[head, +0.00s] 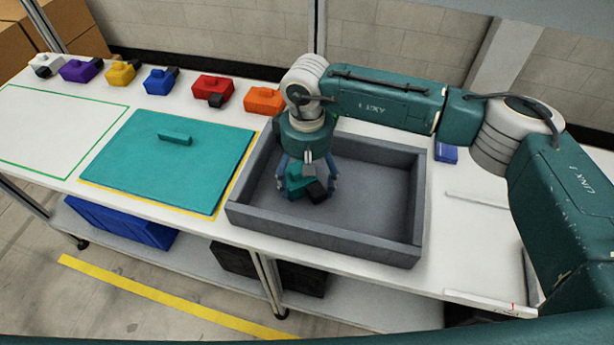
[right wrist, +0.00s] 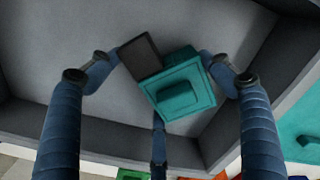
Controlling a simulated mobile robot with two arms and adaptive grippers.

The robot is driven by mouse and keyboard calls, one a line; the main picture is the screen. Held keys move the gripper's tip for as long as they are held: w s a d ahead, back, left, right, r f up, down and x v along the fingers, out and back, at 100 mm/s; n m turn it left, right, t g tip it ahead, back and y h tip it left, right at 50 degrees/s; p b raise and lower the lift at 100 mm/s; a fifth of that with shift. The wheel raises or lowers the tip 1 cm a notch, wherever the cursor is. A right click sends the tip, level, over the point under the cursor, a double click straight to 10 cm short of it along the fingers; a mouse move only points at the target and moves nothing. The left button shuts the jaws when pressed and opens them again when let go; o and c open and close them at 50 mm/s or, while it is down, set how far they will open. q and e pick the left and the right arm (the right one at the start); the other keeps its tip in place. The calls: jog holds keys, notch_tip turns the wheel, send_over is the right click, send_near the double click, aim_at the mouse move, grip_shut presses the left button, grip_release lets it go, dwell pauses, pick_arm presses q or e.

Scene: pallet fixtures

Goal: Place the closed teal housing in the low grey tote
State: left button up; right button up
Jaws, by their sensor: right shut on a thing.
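The teal housing (head: 299,183) has a raised block on top and a dark part (head: 316,191) at one side. It is inside the walls of the low grey tote (head: 345,243). My right gripper (head: 308,180) points down into the tote and is shut on the housing. In the right wrist view the teal housing (right wrist: 182,92) sits between the blue fingers, tilted in the picture, with tote floor around it. I cannot tell whether it touches the floor. The rest of the tote is empty. My left gripper is not in view.
A large teal panel with a handle (head: 160,165) lies left of the tote. White, purple, yellow, blue, red and orange (head: 264,100) housings line the back edge. A green outlined area (head: 60,125) at far left is bare. A small blue box (head: 446,154) lies right of the tote.

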jog(key=shift+f, duration=0.1)
jog(key=o, duration=1.9)
jog(key=shift+o, duration=0.2)
jog(key=shift+r, duration=0.3)
notch_tip(320, 180, up, 12)
jog(key=b, duration=0.3)
jog(key=shift+f, duration=0.15)
